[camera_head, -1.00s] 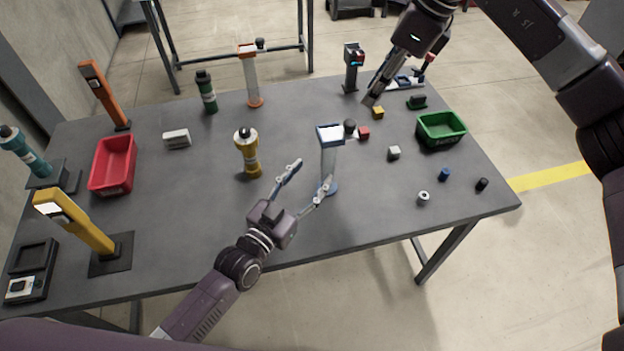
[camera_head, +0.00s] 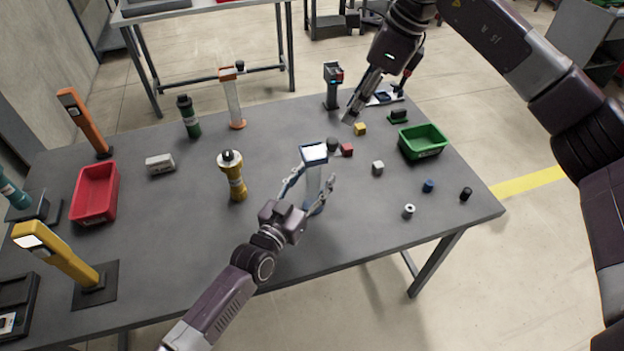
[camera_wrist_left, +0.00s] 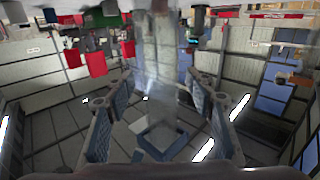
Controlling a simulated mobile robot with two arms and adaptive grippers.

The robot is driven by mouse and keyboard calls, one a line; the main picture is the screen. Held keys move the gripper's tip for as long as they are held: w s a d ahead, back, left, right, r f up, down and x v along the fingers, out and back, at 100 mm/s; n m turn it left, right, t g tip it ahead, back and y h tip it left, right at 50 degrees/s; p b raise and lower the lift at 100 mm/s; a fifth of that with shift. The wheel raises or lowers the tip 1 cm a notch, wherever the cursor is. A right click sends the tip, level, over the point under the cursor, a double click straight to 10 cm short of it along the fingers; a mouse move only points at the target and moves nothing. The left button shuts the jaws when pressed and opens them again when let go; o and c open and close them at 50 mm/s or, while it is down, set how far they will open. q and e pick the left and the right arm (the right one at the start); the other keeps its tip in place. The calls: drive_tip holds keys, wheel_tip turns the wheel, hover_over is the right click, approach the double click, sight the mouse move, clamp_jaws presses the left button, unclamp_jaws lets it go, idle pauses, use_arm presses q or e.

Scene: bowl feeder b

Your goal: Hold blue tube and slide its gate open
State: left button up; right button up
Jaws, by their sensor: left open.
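The blue tube (camera_head: 313,177) is a clear upright tube with a blue-rimmed white top and a blue base, near the table's front middle. A dark knob (camera_head: 333,144) shows beside its top, apparently on the gate; the gate itself is not clear. My left gripper (camera_head: 312,181) is open, with one finger on each side of the tube. In the left wrist view the clear tube (camera_wrist_left: 160,60) stands between the spread fingers, its blue square rim (camera_wrist_left: 160,140) low in the picture; contact cannot be told. My right gripper (camera_head: 352,118) hangs near the yellow cube, its opening unclear.
A yellow bottle (camera_head: 232,175) stands left of the tube. A red cube (camera_head: 347,150), a white cube (camera_head: 378,167) and a green bin (camera_head: 423,142) are to its right. An orange tube (camera_head: 232,100) stands behind. The table is clear in front of the tube.

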use_arm(q)
clamp_jaws()
use_arm(e)
drive_tip(key=shift+o, duration=1.2)
drive_tip(key=s+a+f+n+g+y, duration=0.2)
drive_tip(key=s+a+f+y, duration=0.2)
drive_tip(key=a+f+y, duration=0.15)
drive_tip(key=m+t+y, duration=0.4)
drive_tip(key=t+y, duration=0.3)
drive_tip(key=t, duration=0.2)
approach(333, 140)
drive_tip(key=shift+h, duration=0.25)
drive_tip(key=x, duration=1)
drive_tip(key=shift+a, duration=0.1)
drive_tip(key=shift+c, duration=0.4)
clamp_jaws()
